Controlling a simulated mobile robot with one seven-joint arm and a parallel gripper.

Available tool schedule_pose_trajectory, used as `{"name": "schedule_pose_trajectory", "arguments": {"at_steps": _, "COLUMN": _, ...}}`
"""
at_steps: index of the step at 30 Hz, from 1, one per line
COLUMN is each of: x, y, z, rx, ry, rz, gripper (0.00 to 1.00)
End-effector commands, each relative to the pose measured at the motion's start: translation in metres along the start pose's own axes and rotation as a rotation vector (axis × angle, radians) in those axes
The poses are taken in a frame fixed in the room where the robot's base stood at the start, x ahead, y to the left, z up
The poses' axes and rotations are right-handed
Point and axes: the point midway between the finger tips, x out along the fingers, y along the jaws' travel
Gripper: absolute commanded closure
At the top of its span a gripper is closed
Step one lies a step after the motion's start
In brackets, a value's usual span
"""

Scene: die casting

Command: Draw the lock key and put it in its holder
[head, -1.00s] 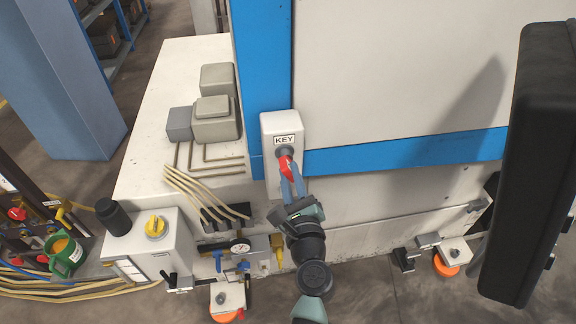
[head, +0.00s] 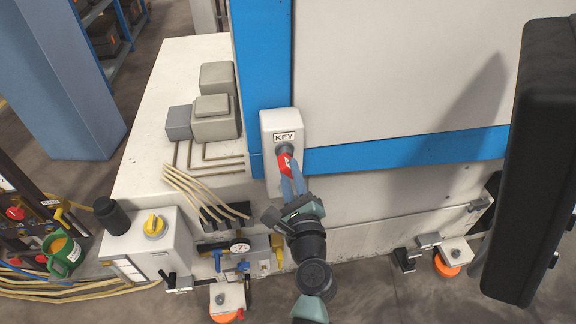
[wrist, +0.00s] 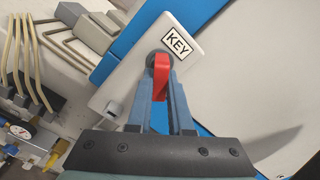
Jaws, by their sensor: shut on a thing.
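The red lock key (head: 284,164) sits at the round grey lock on the white box labelled KEY (head: 268,122). In the wrist view the red key (wrist: 160,78) stands between the two blue-grey fingers of my gripper (wrist: 161,92), with its far end at the lock. My gripper (head: 287,172) is shut on the key. I cannot tell how deep the key sits in the lock. I cannot make out a holder for the key for certain; a small light block (wrist: 114,110) shows on the box's lower part in the wrist view.
A blue post and rail (head: 400,152) frame the white machine panel. Bent pipes and grey boxes (head: 214,120) are at left. A white box with a yellow knob (head: 155,226) stands lower left. A large black panel (head: 528,160) blocks the right side.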

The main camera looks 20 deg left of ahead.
Motion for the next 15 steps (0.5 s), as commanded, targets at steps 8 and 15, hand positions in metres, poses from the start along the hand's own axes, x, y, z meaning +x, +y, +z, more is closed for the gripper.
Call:
{"name": "schedule_pose_trajectory", "arguments": {"at_steps": 8, "x": 0.0000, "y": 0.0012, "z": -0.0011, "rx": -0.125, "ry": -0.001, "rz": 0.000, "gripper": 1.00}}
{"name": "schedule_pose_trajectory", "arguments": {"at_steps": 15, "x": -0.0001, "y": 0.0009, "z": -0.0012, "rx": -0.231, "ry": 0.000, "rz": 0.000, "gripper": 1.00}}
